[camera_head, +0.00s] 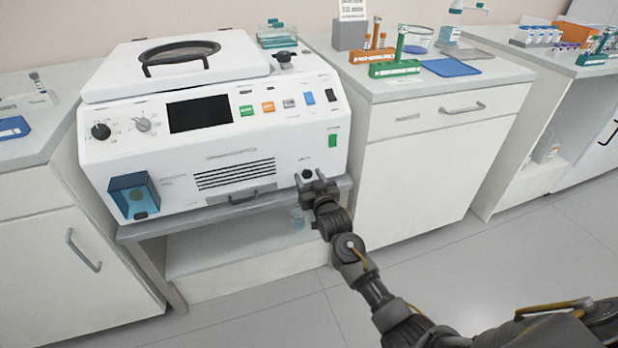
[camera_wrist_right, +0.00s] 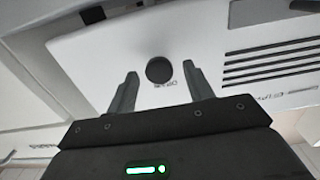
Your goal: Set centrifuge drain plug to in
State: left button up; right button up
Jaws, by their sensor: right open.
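The white centrifuge (camera_head: 215,165) stands on a low bench section with its lid down. Its drain plug (camera_head: 307,174) is a small round black knob low on the right of the front face. In the right wrist view the plug (camera_wrist_right: 159,70) sits between and just beyond the two fingertips, with a printed label beside it. My right gripper (camera_head: 315,181) is open in front of the plug. In the right wrist view the open fingers (camera_wrist_right: 158,82) flank the plug with gaps on both sides. I cannot tell how far the plug sticks out. My left gripper is not in view.
A grey shelf edge (camera_head: 235,207) runs under the centrifuge. A white cabinet (camera_head: 425,165) stands close on the right, with tube racks and a blue tray (camera_head: 451,67) on top. A blue box-like part (camera_head: 134,195) juts from the lower left front. The floor in front is clear.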

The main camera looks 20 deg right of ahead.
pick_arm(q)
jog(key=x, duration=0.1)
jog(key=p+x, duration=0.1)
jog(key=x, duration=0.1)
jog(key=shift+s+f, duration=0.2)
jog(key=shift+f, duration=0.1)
pick_arm(e)
jog(key=s, duration=1)
jog(key=shift+s, duration=0.3)
